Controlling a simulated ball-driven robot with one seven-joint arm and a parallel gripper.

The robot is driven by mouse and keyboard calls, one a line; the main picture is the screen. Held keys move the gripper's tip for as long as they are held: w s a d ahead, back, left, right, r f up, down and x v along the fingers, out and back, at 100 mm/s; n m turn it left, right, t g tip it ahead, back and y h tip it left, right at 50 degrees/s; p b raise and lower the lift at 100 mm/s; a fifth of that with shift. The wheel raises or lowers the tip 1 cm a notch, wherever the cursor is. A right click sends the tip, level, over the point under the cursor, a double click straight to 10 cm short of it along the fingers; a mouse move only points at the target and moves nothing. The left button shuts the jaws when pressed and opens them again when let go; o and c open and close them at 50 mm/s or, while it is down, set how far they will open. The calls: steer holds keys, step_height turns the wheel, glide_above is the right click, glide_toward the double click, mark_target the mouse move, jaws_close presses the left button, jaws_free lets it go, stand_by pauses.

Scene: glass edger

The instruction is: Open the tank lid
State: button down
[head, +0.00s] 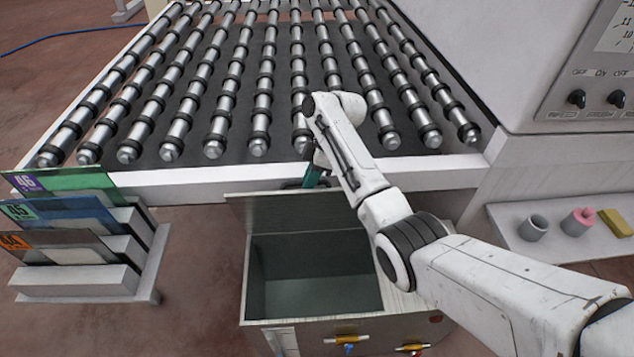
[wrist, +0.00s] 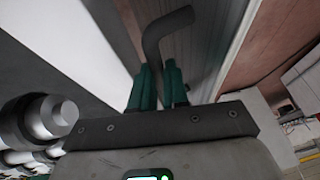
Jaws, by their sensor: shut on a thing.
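The tank (head: 262,326) is a grey metal box below the roller table, and its hollow inside is in sight. Its lid (head: 260,208) stands raised along the back edge of the opening, close to the table's front rail. My gripper (head: 314,176), with teal fingers, is at the lid's top edge, partly hidden by my arm. In the wrist view, the fingers of my gripper (wrist: 158,76) are shut on a dark bent handle (wrist: 160,33). The grey lid panel (wrist: 208,40) shows behind it. The handle is hidden in the head view.
The roller table (head: 215,176) spans the back. A rack (head: 75,280) with numbered panels stands at the left. A shelf (head: 565,245) at the right holds a grey ring, a pink item and a yellow block. A control cabinet (head: 590,85) rises at the right. Valves (head: 347,339) are on the tank's front.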

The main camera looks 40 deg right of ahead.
steer(key=shift+d+f+g, duration=0.3)
steer(key=shift+d+f, duration=0.1)
steer(key=shift+f, duration=0.1)
steer(key=c, duration=1.4)
jaws_free()
steer(key=shift+w+d, duration=0.1)
steer(key=shift+d, duration=0.05)
steer(key=shift+o, duration=1.4)
steer(key=shift+r, duration=0.2)
steer(key=shift+w+r, duration=0.1)
steer(key=shift+w, duration=0.05)
steer(key=shift+w+a+r, duration=0.15)
steer(key=shift+a, duration=0.05)
